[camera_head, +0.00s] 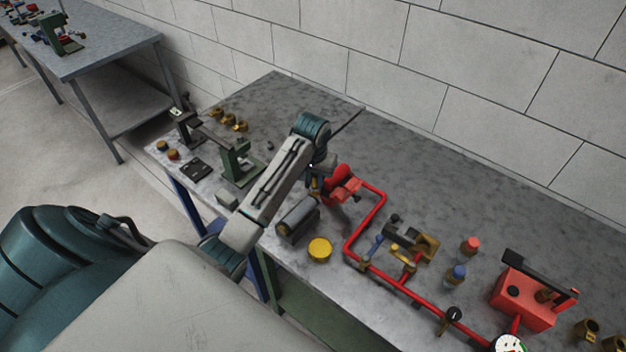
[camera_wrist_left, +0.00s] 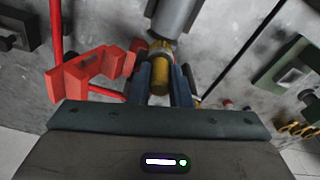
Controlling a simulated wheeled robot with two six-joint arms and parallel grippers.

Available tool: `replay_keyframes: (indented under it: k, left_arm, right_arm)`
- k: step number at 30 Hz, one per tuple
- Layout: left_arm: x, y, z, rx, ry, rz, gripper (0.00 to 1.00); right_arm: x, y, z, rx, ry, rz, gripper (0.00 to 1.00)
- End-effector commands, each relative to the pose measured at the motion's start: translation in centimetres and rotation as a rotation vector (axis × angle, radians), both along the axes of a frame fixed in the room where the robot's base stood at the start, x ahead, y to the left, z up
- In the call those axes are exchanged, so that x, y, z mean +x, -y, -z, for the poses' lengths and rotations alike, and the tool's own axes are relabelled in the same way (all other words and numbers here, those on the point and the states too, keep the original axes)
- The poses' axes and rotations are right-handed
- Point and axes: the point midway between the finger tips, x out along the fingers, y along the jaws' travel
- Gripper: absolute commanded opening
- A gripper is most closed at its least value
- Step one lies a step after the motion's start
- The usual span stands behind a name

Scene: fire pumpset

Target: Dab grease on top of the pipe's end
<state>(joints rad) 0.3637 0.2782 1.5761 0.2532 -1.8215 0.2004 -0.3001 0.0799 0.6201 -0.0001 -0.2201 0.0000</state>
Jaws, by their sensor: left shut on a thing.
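The red pipe (camera_head: 378,208) runs along the bench and bends up to a red block-shaped fitting (camera_head: 345,188). The fitting also shows at the left of the left wrist view (camera_wrist_left: 85,78). My left gripper (camera_wrist_left: 161,82) is shut on a brass-coloured cylindrical piece (camera_wrist_left: 161,72), perhaps a brush handle; its far end is not clear. In the head view the left gripper (camera_head: 316,186) is low over the bench, just left of the red fitting, partly hidden by my arm. The pipe's end is not clearly visible. My right gripper is out of view.
Brass valves (camera_head: 425,245), a red box (camera_head: 522,298) and small bottles (camera_head: 470,246) stand to the right. A green stand (camera_head: 238,165) is left. The bench's back is clear.

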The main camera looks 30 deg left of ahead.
Motion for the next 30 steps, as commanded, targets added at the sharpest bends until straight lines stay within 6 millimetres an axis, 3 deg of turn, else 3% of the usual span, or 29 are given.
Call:
replay_keyframes:
  k: [16, 30]
  left_arm:
    - [0.8, 0.1, -0.3, -0.001, 0.001, 0.001, 0.00]
    - [0.8, 0.1, -4.0, 0.000, 0.003, 0.002, 0.00]
  right_arm:
    - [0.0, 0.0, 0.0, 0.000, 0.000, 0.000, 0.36]
    - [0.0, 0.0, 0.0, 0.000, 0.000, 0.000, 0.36]
